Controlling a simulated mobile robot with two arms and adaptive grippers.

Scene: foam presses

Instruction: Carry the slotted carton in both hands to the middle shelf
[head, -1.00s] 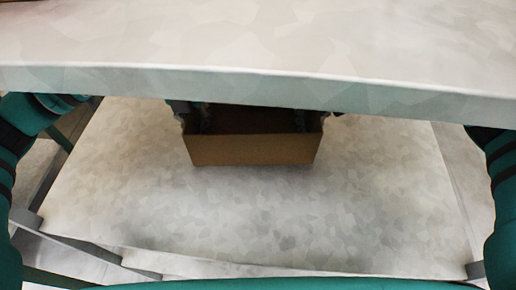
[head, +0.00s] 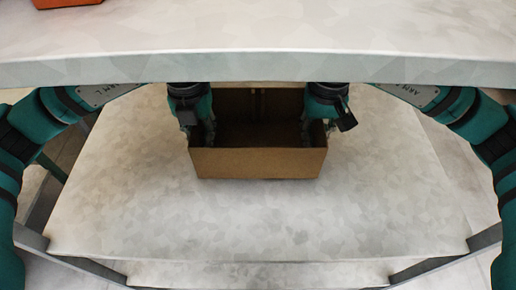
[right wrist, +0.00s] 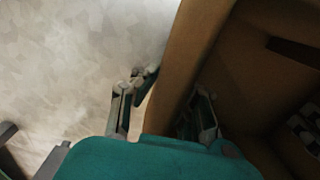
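The brown open-topped carton (head: 258,163) shows in the head view over the pale lower board (head: 250,220), under the upper shelf's front edge. I cannot tell whether its base touches the board. My left gripper (head: 208,132) is at its left wall and my right gripper (head: 308,132) at its right wall, both pointing down. In the right wrist view the right gripper's fingers (right wrist: 172,90) lie on either side of the carton wall (right wrist: 188,62), closed in on it. A dark slot (right wrist: 295,52) shows in another wall. The left fingertips are partly hidden by the carton.
The upper shelf (head: 270,35) crosses the top of the head view, close above my wrists. An orange-red object (head: 66,2) sits on it at the far left. The lower board is bare around the carton. Dark frame rails (head: 440,265) border it.

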